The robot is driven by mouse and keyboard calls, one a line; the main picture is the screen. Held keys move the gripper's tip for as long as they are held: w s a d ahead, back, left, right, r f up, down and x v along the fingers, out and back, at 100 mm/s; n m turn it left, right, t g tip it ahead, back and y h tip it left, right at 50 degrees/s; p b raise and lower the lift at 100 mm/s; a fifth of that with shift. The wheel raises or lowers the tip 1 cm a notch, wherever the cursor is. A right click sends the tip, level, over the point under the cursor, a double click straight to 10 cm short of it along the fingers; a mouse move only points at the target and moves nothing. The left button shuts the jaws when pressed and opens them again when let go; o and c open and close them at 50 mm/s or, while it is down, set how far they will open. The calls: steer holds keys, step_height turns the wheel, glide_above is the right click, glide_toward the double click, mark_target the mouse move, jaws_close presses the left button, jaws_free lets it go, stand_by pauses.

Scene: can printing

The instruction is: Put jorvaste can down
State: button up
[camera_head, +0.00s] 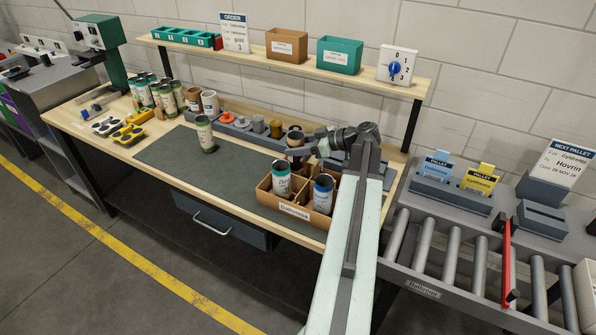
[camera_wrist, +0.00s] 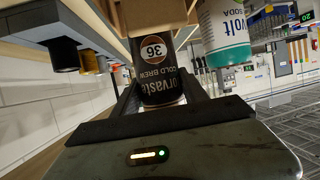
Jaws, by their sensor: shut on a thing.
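The jorvaste can (camera_wrist: 160,75), dark with a round 36 mark, is between the fingers of my gripper (camera_wrist: 158,92) in the wrist view. In the head view the dark can (camera_head: 295,138) is at the back of the cardboard carton (camera_head: 293,209), with my gripper (camera_head: 300,152) shut on it. A carton wall hides part of the can in the wrist view. I cannot tell whether its base touches the carton floor.
The carton's front holds a green-and-white can (camera_head: 281,180) and a blue-and-white can (camera_head: 323,194). Another green-and-white can (camera_head: 205,134) stands on the dark mat (camera_head: 165,153). Colored pucks line the back. The mat's middle is clear. A roller conveyor (camera_head: 450,255) is at right.

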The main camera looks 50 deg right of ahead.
mark_target(297, 158)
steer(key=shift+f+b, duration=2)
steer(key=shift+f, duration=0.6)
steer(key=o, duration=1.3)
steer(key=shift+r, duration=0.1)
steer(key=shift+s+d+r+p, duration=0.15)
steer(key=shift+s+r+p, duration=0.1)
steer(key=shift+r+p, duration=0.25)
steer(key=p+v, duration=0.4)
steer(key=v, duration=0.7)
steer(key=shift+s, duration=0.2)
